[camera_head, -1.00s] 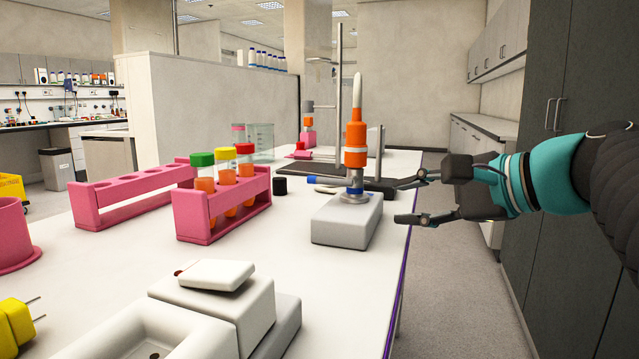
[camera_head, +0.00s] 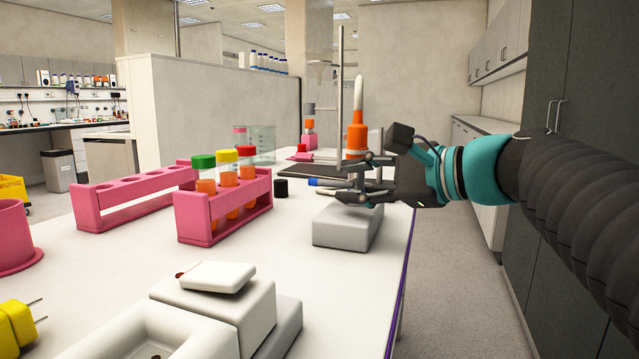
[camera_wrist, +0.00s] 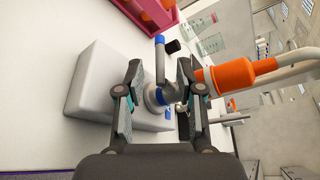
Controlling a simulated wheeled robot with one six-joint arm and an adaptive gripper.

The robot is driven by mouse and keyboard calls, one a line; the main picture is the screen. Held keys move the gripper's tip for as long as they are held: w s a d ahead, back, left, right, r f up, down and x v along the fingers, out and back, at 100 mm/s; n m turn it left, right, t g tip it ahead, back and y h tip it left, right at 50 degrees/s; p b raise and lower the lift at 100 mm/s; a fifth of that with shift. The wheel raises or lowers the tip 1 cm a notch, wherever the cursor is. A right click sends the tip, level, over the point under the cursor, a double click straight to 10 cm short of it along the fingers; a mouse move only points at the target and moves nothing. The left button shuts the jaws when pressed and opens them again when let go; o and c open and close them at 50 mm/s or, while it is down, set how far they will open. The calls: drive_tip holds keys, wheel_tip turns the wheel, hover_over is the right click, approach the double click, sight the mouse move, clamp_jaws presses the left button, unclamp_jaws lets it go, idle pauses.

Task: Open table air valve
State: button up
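The air valve stands on a light grey block (camera_head: 345,228) at the table's right edge; the block also shows in the wrist view (camera_wrist: 95,85). Its metal body (camera_wrist: 155,96) joins an orange hose fitting (camera_head: 356,135), which also shows in the wrist view (camera_wrist: 245,73). A lever with a blue end (camera_head: 314,182) sticks out from the valve; the blue end also shows in the wrist view (camera_wrist: 159,40). My gripper (camera_head: 352,178) is open, its fingers (camera_wrist: 160,75) on either side of the valve's metal part. Contact cannot be told.
A pink rack (camera_head: 243,213) with orange-filled capped tubes stands left of the valve, with an empty pink rack (camera_head: 135,196) beyond. A black cap (camera_head: 281,188) lies near the lever. A white device (camera_head: 215,310) occupies the front. Free floor lies right of the table.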

sight(333, 184)
drive_tip(key=shift+x, duration=2.8)
drive_tip(key=shift+c, duration=0.3)
clamp_jaws()
drive_tip(key=shift+f, duration=0.1)
